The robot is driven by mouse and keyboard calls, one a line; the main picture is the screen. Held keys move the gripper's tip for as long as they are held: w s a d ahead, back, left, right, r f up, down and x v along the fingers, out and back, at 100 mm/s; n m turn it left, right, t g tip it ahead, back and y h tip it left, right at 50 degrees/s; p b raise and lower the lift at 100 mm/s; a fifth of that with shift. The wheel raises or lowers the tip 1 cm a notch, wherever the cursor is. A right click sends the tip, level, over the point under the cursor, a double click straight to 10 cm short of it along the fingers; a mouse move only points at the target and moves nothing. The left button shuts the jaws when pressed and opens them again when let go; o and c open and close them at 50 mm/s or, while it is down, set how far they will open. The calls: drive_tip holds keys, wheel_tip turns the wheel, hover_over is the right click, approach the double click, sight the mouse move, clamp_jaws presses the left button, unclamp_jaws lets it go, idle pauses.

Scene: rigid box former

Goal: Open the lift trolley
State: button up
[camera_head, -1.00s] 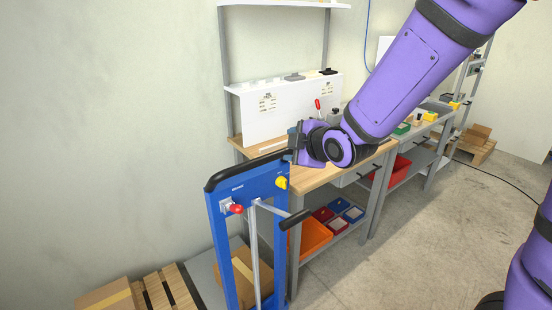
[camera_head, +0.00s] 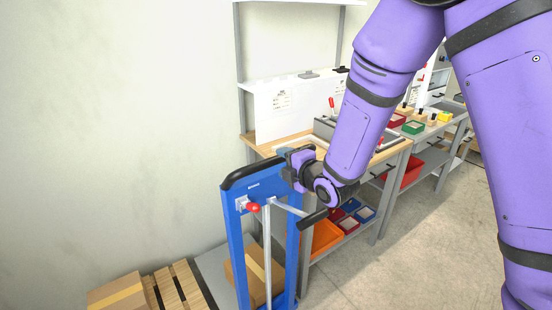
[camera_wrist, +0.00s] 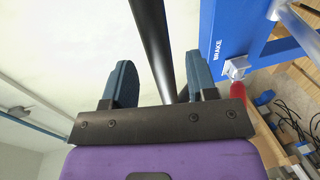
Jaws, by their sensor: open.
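The lift trolley (camera_head: 238,205) is an upright blue frame with a black handle bar (camera_head: 240,173) along its top, a red knob (camera_head: 253,208) and a lever with a black grip (camera_head: 313,220). In the wrist view my gripper (camera_wrist: 160,62) is open. A black bar, apparently the handle bar (camera_wrist: 150,35), passes between the fingers in the picture; contact cannot be told. The blue panel marked BRAKE (camera_wrist: 230,45) and red knob (camera_wrist: 237,90) are at the right.
A wooden workbench (camera_head: 262,143) stands right behind the trolley, with an orange bin (camera_head: 325,240) below. A cardboard box (camera_head: 118,293) on a wooden pallet (camera_head: 172,288) is at lower left. Grey floor (camera_head: 390,275) is open at right.

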drive_tip(key=shift+x, duration=2.55)
clamp_jaws()
